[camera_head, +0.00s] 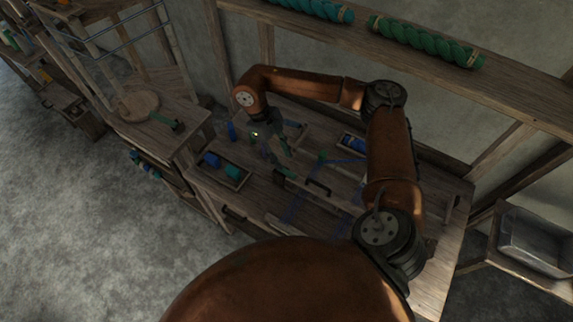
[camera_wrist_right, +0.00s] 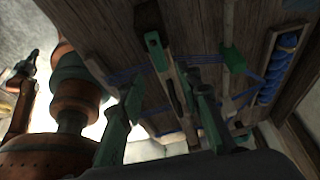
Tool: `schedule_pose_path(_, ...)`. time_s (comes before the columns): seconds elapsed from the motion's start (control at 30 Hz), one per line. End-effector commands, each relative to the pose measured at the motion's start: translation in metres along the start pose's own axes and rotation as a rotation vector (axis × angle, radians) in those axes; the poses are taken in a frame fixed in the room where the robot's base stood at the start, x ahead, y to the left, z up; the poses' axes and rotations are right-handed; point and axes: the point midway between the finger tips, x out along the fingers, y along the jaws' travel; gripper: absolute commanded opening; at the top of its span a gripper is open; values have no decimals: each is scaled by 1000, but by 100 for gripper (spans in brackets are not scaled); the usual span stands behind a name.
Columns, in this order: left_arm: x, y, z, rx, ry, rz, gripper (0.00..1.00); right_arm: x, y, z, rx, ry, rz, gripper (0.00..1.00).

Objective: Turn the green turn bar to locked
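A green bar (camera_wrist_right: 157,52) with a dark slot is mounted on a wooden strip on the loom bench, in the upper middle of the right wrist view; I take it for the turn bar. I cannot tell from its angle whether it is locked. A second green block (camera_wrist_right: 232,60), also seen in the head view (camera_head: 323,156), sits by the blue threads. My right gripper (camera_head: 284,160) hangs over the bench. Its two green fingers (camera_wrist_right: 165,100) are apart with nothing seen between them, and the bar lies beyond them. My left gripper is not in view.
A dark handle (camera_head: 318,187) stands on the bench near the right gripper. Blue threads (camera_head: 296,205) cross the bench. A round wooden disc (camera_head: 138,105) sits on the left table.

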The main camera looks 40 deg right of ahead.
Motion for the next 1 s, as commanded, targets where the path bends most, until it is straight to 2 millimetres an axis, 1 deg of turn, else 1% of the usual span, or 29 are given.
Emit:
schedule_pose_path(0.03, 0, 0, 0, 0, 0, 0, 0, -12, 0, 1, 0, -4, -1, 32)
schedule_pose_path(0.1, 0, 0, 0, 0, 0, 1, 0, -25, 0, 1, 0, -4, 0, 32)
schedule_pose_path(0.2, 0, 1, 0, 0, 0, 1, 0, -40, 0, 1, -1, -3, 0, 32)
schedule_pose_path(0.33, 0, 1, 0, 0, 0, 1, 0, -53, 0, 1, 0, -1, -1, 32)
schedule_pose_path(0.5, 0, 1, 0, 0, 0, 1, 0, -58, 0, 0, 0, 0, 0, 32)
schedule_pose_path(1.0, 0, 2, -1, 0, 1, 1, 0, -57, 0, 0, 0, 0, 0, 32)
